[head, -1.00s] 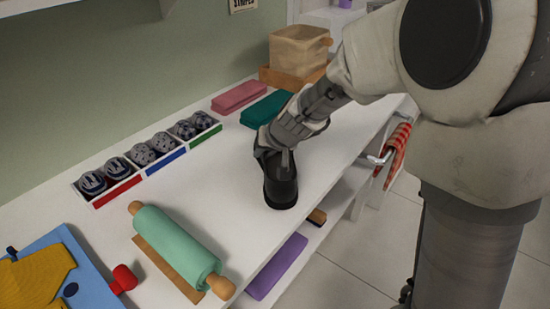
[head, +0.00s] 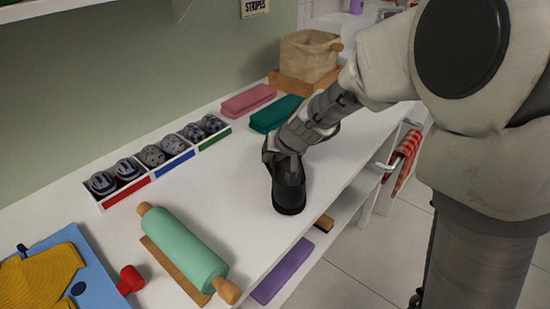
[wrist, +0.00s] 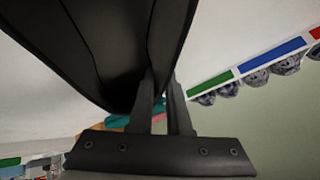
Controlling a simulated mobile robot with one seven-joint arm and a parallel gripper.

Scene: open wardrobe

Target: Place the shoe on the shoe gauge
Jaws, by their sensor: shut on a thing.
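A black shoe (head: 289,188) hangs from my gripper (head: 281,157) over the white worktop, near its front edge. In the head view its dark lower end points down toward the viewer. I cannot tell whether it touches the surface. In the wrist view the shoe (wrist: 110,45) fills the upper left and hides much behind it. My gripper (wrist: 166,105) shows there with its two fingers close together, one against the shoe's edge. I cannot make out a shoe gauge for certain in either view.
A teal roll on wooden handles (head: 185,250) lies front left, beside a blue board (head: 92,280) with yellow cloth. Sock compartments (head: 152,168) line the wall. Pink (head: 248,100) and green (head: 275,113) folded items lie behind my gripper. A lower shelf holds a purple item (head: 282,272).

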